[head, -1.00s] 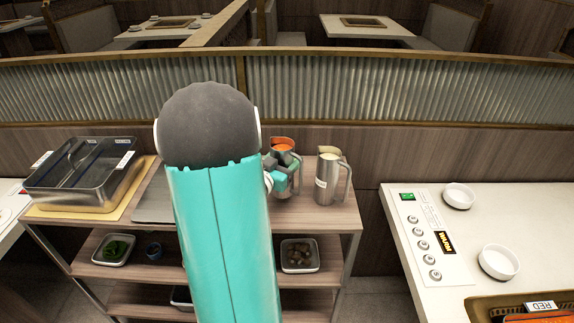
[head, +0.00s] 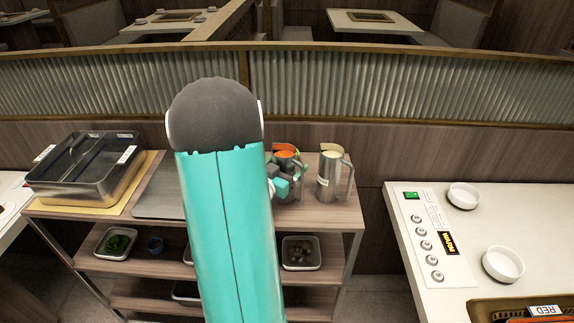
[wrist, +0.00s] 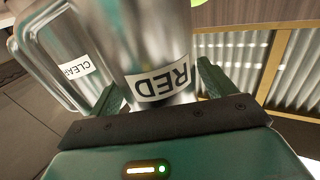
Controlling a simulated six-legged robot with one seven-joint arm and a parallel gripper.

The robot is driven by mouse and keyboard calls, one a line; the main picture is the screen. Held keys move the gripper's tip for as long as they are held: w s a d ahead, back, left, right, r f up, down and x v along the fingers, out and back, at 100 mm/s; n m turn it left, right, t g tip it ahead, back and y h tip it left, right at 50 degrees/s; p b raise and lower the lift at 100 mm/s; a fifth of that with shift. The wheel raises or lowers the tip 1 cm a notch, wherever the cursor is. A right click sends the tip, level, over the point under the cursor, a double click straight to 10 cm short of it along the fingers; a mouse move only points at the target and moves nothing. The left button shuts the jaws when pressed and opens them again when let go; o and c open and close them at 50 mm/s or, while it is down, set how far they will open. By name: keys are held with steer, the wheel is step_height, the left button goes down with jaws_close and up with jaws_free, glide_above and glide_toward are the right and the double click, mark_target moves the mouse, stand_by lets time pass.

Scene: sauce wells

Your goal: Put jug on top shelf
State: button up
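The jug labelled RED (wrist: 160,70), a steel jug with orange contents, is at the top shelf (head: 230,212) of the wooden cart. It also shows in the head view (head: 287,155), partly behind my gripper. My gripper (head: 281,180) is around the jug, one finger on each side of it. In the wrist view my gripper (wrist: 162,88) has its fingers close against the jug's sides. The jug looks upright, its rim about level with the neighbouring jug. Its base is hidden, so contact with the shelf is not clear.
A steel jug labelled CLEAR (wrist: 70,60) stands just right of the red one in the head view (head: 330,178). A dark tray (head: 85,175) is at the cart's left. Small dishes (head: 300,253) sit on the lower shelf. A white table (head: 415,240) stands at right.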

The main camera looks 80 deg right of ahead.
steer(key=shift+r, duration=0.15)
steer(key=v, duration=1.2)
steer(key=w+a+r+n+t+y, duration=0.2)
steer(key=w+a+n+t, duration=0.15)
steer(key=w+t, duration=0.45)
steer(key=w+a+r+n+t+y, duration=0.1)
steer(key=w+a+n+t+y, duration=0.2)
steer(key=w, duration=0.9)
steer(key=w+a+r+n+t+y, duration=0.2)
steer(key=w+a+n+y, duration=0.15)
steer(key=a, duration=0.45)
steer(key=w+a+r+n+t+y, duration=0.2)
steer(key=w+a+t+y, duration=0.15)
steer(key=a, duration=0.55)
steer(key=s+a+r+n+g+y, duration=0.1)
steer(key=a+r+n+y, duration=0.2)
steer(key=a, duration=0.7)
steer(key=s+a+r+n+g+y, duration=0.1)
steer(key=s+a+n+g, duration=0.3)
steer(key=s, duration=0.9)
steer(key=a+n+y, duration=0.1)
steer(key=a+n, duration=0.1)
steer(key=a, duration=0.2)
steer(key=shift+a+n+g, duration=0.3)
steer(key=shift+a+g, duration=0.05)
steer(key=shift+a, duration=0.05)
